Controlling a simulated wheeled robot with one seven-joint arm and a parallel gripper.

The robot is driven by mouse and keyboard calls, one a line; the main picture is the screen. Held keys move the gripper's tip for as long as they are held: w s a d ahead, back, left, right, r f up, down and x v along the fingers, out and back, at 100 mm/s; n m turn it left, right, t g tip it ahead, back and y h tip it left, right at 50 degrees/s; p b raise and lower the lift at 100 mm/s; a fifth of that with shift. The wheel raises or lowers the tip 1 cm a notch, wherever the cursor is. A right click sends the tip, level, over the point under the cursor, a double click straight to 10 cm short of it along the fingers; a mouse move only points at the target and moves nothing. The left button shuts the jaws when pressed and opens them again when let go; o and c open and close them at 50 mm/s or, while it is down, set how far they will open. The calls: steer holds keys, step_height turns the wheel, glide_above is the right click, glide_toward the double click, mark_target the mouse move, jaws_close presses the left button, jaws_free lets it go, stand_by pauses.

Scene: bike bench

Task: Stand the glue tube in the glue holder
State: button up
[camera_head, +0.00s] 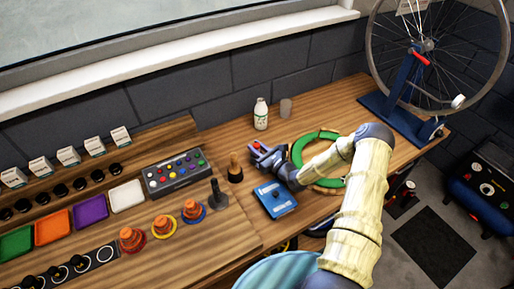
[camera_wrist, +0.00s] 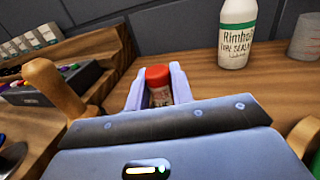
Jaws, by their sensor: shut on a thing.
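My gripper (camera_wrist: 158,88) is shut on a small tube with a red cap (camera_wrist: 157,76), the glue tube, held upright between the two fingers. Its lower part is hidden by the gripper body. In the head view my gripper (camera_head: 259,152) is over the bench, left of the green ring, and a bit of red shows at its fingers. No thing is clearly marked as the glue holder. A small translucent cup (camera_head: 286,108) stands at the back of the bench, and it also shows at the right of the wrist view (camera_wrist: 306,38); I cannot tell if it is the holder.
A white bottle (camera_head: 261,114) stands behind my gripper. A wooden-handled tool (camera_head: 235,169) is close on the left. A blue box (camera_head: 275,199) lies in front, and a green ring (camera_head: 299,150) lies to the right. Bare wood (camera_wrist: 200,83) shows beyond the fingers.

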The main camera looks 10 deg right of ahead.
steer(key=shift+f, duration=0.25)
steer(key=o, duration=1)
steer(key=shift+o, duration=0.2)
steer(key=shift+d, duration=0.15)
steer(key=shift+s+d, duration=0.1)
steer(key=shift+s, duration=0.25)
steer(key=b+v, duration=0.4)
steer(key=v, duration=1.2)
steer(key=shift+s+d+r, duration=0.1)
steer(key=shift+s+d, duration=0.05)
steer(key=shift+s, duration=0.1)
